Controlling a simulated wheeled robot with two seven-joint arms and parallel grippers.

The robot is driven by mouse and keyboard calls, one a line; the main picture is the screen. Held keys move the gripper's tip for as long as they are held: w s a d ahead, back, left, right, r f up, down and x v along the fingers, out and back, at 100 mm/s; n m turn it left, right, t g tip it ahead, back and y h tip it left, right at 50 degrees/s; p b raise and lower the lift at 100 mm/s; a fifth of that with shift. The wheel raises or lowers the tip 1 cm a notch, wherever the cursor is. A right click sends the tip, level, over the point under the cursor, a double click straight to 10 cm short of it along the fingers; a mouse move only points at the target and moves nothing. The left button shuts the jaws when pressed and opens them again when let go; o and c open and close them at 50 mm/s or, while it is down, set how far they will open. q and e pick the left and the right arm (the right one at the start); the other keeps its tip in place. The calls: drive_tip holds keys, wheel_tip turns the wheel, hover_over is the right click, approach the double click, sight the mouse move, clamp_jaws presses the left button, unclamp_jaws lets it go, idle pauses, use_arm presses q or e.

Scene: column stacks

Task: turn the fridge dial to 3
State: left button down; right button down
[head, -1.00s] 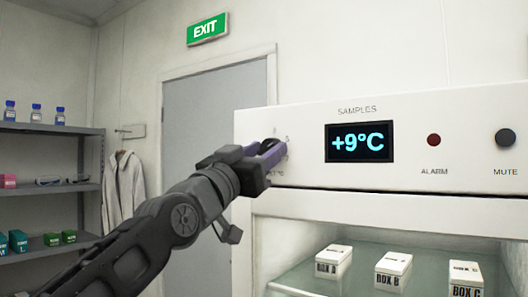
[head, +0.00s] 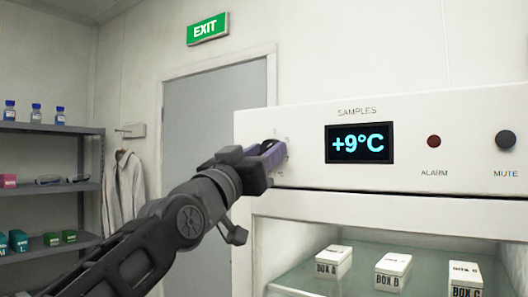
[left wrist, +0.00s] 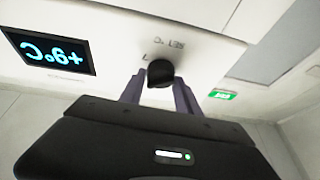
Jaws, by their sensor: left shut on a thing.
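The fridge dial is a dark round knob (left wrist: 160,72) on the white front panel (head: 450,125), left of the display. In the left wrist view it sits between the two purple-grey fingers of my left gripper (head: 270,153), which is shut on it. In the head view the gripper hides the dial, and only faint marks show around it. The numbers on its scale are too small to read. The lit display (head: 359,142) reads +9°C; it shows upside down in the left wrist view (left wrist: 50,52). My right gripper is in neither view.
A red alarm lamp (head: 433,141) and a dark mute knob (head: 505,139) are right of the display. Below the panel, white boxes A (head: 333,261), B (head: 393,272) and C (head: 465,279) stand on a glass shelf. Dark shelving (head: 45,130) stands far left.

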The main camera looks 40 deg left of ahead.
use_arm(q)
drive_tip(key=n, duration=0.1)
drive_tip(key=n+y+p, duration=0.2)
drive_tip(key=n, duration=0.1)
drive_tip(key=shift+r+g, duration=0.25)
drive_tip(key=shift+g, duration=0.15)
drive_tip(key=n+y+p, duration=0.1)
drive_tip(key=n+p, duration=0.1)
drive_tip(key=n+g+y+p, duration=0.1)
drive_tip(key=n+p, duration=0.1)
drive_tip(key=n+g+p, duration=0.1)
drive_tip(key=n+p, duration=0.1)
drive_tip(key=n, duration=0.1)
drive_tip(key=shift+d+r+y, duration=0.1)
drive_tip(key=shift+r+y, duration=0.15)
drive_tip(key=shift+y, duration=0.15)
drive_tip(key=shift+d+n+g+p, duration=0.1)
drive_tip(key=shift+n+g+p, duration=0.3)
drive_tip(key=shift+n+p, duration=0.8)
drive_tip(key=shift+f+n+y+p, duration=0.2)
drive_tip(key=shift+n+y+p, duration=0.1)
drive_tip(key=shift+n+p, duration=0.25)
drive_tip(key=c, duration=0.9)
unclamp_jaws()
drive_tip(key=shift+f, duration=0.1)
